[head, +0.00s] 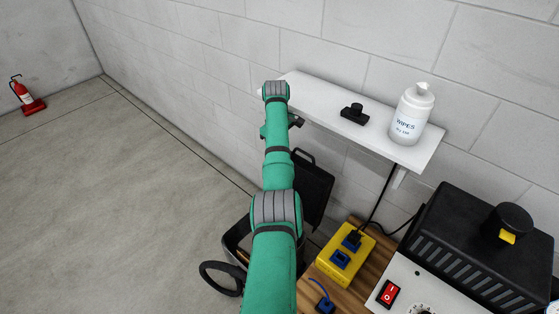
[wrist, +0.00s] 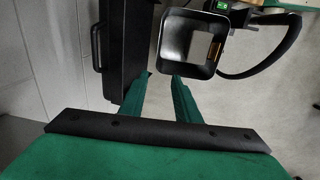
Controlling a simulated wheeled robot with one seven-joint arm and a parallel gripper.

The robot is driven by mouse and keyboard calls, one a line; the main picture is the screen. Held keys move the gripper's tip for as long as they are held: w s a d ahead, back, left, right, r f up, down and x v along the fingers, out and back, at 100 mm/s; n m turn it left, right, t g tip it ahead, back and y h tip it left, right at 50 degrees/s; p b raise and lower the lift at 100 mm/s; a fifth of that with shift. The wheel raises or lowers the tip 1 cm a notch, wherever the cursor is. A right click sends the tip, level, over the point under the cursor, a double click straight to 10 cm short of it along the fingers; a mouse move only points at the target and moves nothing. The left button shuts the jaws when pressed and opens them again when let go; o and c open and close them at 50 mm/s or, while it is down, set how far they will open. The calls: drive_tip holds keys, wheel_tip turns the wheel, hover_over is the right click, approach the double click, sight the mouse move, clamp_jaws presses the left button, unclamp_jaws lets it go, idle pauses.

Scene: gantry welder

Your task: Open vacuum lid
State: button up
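The vacuum's black lid (head: 314,190) stands raised on edge beside its body in the head view, with a loop handle (head: 303,155) on top. The vacuum body (head: 237,238) is partly hidden behind my arm. In the wrist view the lid (wrist: 122,45) is a dark panel at left, and the open bin (wrist: 189,45) with a hollow interior is right of it. My gripper (wrist: 160,80) is open, with two green fingers apart and nothing seen between them. The fingertips appear near the lid's edge and the bin rim; contact cannot be told.
A black hose (head: 220,279) loops left of the vacuum. A white shelf (head: 325,105) holds a wipes bottle (head: 411,115) and a small black object (head: 354,114). A yellow socket box (head: 345,254) and a black machine (head: 475,245) are at right.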

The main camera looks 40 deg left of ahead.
drive_tip(key=shift+r, duration=1.05)
